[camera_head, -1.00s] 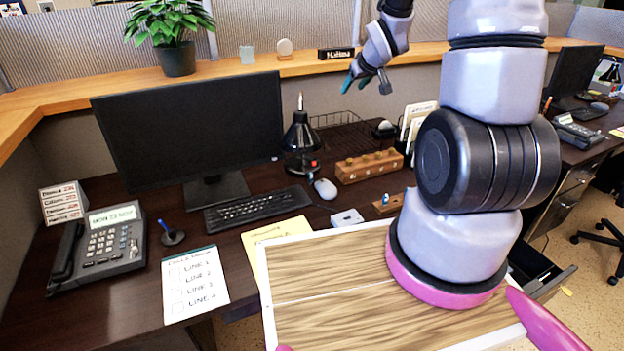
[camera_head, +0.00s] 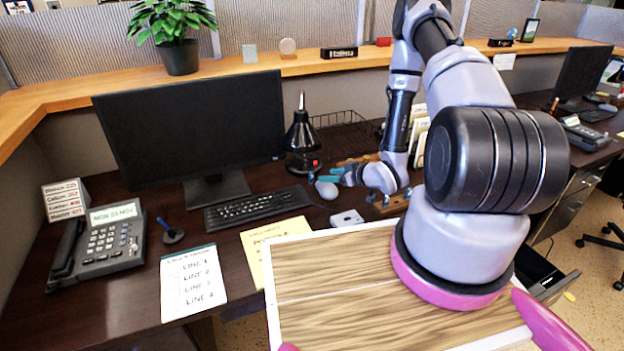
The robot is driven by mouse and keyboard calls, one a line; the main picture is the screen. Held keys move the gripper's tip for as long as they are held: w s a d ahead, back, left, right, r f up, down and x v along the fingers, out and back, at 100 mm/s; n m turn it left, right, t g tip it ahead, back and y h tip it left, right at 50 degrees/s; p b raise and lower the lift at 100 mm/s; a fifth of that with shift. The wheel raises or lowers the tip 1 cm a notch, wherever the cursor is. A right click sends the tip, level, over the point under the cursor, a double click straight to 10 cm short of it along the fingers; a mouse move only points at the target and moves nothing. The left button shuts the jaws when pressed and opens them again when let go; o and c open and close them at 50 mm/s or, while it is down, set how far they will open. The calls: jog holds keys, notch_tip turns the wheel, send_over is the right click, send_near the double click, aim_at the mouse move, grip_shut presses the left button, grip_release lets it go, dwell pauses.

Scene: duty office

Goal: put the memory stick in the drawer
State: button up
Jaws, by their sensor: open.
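My gripper (camera_head: 327,177), with teal fingertips, is low over the desk near the mouse, pointing left, open and with nothing seen between the fingers. A small wooden block (camera_head: 392,205) with small blue pieces in or beside it stands just below and right of my gripper's wrist. One of these may be the memory stick, but they are too small to tell. An open drawer (camera_head: 556,287) sticks out under the desk at the right, behind my arm's base. Its inside is dark and partly hidden by my arm.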

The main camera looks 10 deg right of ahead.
aim_at(312, 174)
jog(key=x, duration=1)
jog(key=shift+w+f, duration=0.1)
jog(key=shift+w, duration=0.2)
grip_shut()
